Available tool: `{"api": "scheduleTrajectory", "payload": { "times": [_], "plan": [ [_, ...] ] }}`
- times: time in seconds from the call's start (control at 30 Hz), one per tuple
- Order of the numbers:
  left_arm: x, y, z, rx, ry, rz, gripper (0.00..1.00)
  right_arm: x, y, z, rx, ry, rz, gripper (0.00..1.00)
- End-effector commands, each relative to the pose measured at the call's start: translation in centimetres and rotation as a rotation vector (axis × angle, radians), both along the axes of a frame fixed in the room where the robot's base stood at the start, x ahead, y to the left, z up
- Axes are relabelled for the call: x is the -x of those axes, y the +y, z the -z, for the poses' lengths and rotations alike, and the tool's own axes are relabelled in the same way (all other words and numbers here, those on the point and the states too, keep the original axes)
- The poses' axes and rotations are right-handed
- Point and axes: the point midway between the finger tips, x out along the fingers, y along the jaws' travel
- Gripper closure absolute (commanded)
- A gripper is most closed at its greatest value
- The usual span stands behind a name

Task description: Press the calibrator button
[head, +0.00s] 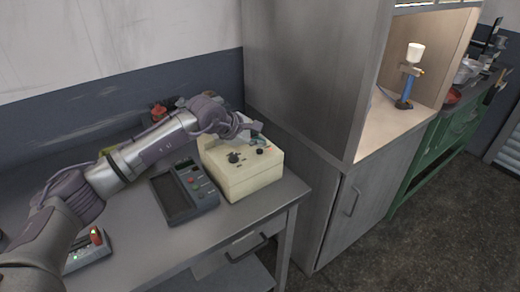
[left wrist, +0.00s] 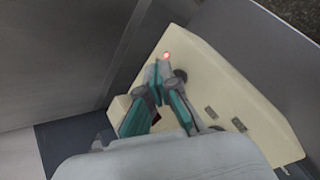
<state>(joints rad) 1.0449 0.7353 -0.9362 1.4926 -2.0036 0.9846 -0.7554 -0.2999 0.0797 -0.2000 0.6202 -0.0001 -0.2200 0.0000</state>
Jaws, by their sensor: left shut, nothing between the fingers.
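A cream box (head: 243,180) with dark knobs on its top stands on the grey bench, near the bench's right end. No readable label shows which device is the calibrator. My left gripper (head: 250,132) is over the box's back part, shut and empty. In the left wrist view, its fingertips (left wrist: 161,72) are together just short of a small glowing red button or light (left wrist: 167,56) on the cream box (left wrist: 222,82). A dark round knob (left wrist: 181,75) is beside the fingertips. I cannot tell whether the fingertips touch the box. My right gripper is not in view.
A dark device with a screen and coloured buttons (head: 185,193) lies left of the box. Another device with a red switch (head: 92,243) is at lower left. A tall grey cabinet (head: 300,75) stands close at the right. Red items (head: 158,112) are behind my arm.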

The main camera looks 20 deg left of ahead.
Motion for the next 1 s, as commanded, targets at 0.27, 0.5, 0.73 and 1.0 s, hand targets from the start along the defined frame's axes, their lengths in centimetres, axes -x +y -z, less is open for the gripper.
{"api": "scheduleTrajectory", "payload": {
  "times": [0.27,0.5,0.73,1.0],
  "plan": [
    [0.0,0.0,-0.4,0.000,0.000,0.000,1.00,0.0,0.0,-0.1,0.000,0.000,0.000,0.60],
    [0.0,0.0,-1.1,0.001,-0.001,0.000,1.00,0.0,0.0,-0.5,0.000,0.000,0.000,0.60],
    [0.0,0.0,-3.4,0.001,-0.001,0.000,1.00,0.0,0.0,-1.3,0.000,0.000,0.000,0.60],
    [0.0,0.0,-6.1,0.000,-0.002,-0.001,1.00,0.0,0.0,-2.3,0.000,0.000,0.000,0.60]
  ]
}}
